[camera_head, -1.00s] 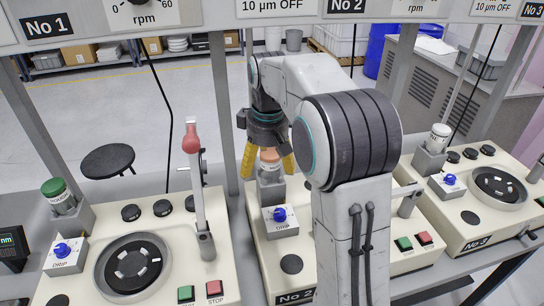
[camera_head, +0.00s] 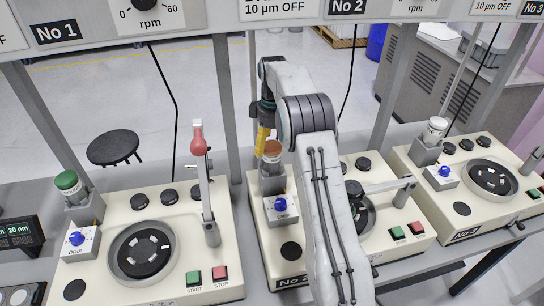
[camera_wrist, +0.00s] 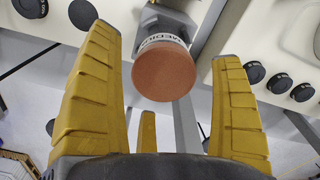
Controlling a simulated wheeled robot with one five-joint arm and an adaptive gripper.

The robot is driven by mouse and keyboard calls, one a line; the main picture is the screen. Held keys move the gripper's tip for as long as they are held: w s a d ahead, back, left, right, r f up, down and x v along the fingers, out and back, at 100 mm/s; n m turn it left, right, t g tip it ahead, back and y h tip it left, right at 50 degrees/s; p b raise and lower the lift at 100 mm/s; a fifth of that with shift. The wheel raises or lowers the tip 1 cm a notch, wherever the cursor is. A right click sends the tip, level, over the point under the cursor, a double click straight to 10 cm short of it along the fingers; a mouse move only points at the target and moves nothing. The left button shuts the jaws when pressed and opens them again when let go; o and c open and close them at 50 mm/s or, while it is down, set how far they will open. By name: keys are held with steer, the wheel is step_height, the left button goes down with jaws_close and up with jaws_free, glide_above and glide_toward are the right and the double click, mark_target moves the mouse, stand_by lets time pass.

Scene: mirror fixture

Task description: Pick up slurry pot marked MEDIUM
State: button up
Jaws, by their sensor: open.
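The slurry pot with a brown-orange lid (camera_head: 272,152) stands upright in a grey holder at the back of the No 2 station. In the wrist view, part of its label shows below the lid (camera_wrist: 165,72) and reads as part of MEDIUM. My gripper (camera_head: 263,140) is at the pot's back left in the head view, with one yellow finger showing and the other hidden. In the wrist view my gripper (camera_wrist: 164,45) is open, its fingers apart on either side of the lid. No contact with the pot is visible.
A green-lidded pot (camera_head: 67,181) stands at No 1 and a white-lidded pot (camera_head: 436,128) at No 3. An upright lever with a red knob (camera_head: 198,143) is left of my arm. Grey frame posts (camera_head: 232,110) and a black hanging cable (camera_head: 175,110) stand nearby.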

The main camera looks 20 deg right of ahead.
mark_target(273, 157)
steer(key=shift+s+a+f+p, duration=0.15)
steer(key=shift+f+p, duration=0.6)
steer(key=shift+f, duration=1.85)
steer(key=shift+c, duration=0.4)
steer(key=c, duration=1.3)
steer(key=shift+o, duration=0.2)
